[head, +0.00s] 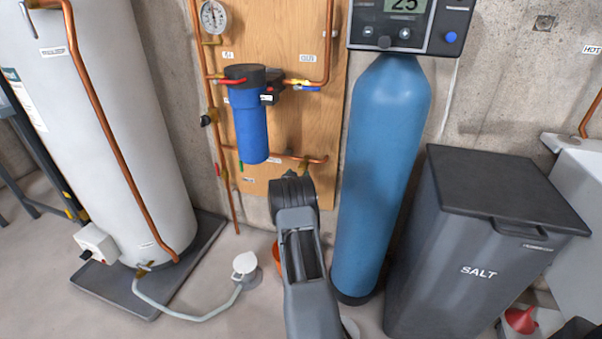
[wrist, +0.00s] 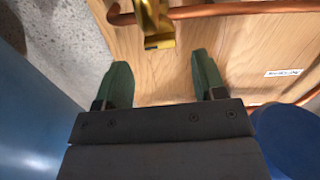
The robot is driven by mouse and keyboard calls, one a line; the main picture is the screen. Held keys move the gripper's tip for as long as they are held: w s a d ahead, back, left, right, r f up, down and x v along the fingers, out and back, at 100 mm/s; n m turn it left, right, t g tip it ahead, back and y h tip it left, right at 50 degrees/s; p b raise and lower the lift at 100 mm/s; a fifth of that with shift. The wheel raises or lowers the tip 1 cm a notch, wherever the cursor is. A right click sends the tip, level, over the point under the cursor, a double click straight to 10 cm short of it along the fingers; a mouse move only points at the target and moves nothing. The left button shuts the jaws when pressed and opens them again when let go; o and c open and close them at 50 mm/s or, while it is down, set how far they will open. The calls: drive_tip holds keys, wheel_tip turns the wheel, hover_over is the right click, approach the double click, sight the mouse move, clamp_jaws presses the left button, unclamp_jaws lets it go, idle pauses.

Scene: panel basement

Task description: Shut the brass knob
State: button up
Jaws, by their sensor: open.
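A brass fitting (wrist: 155,24), likely the brass knob, hangs across a copper pipe (wrist: 215,11) at the top of the wrist view. Its upper part is cut off by the frame edge. In the head view, a small brass piece (head: 304,163) shows on the low copper pipe, just above my arm. My gripper (wrist: 163,80) has two green fingers spread wide with nothing between them. The brass fitting lies beyond the fingertips, roughly in line with the gap, and looks apart from them. In the head view my arm hides the gripper.
A blue filter housing (head: 249,125) hangs on the wooden panel (head: 285,40), left of my arm. A tall blue tank (head: 384,170) stands close on the right, beside a grey salt bin (head: 470,250). A white water heater (head: 110,120) stands at the left.

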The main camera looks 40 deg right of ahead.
sight(301, 169)
drive_tip(key=shift+b+x, duration=0.35)
drive_tip(key=shift+x, duration=1.85)
drive_tip(key=c, duration=0.9)
drive_tip(key=shift+f+m+b, duration=0.15)
drive_tip(key=shift+m+b, duration=0.15)
drive_tip(key=shift+b, duration=0.45)
drive_tip(key=shift+r+m, duration=0.2)
drive_tip(key=shift+m, duration=0.1)
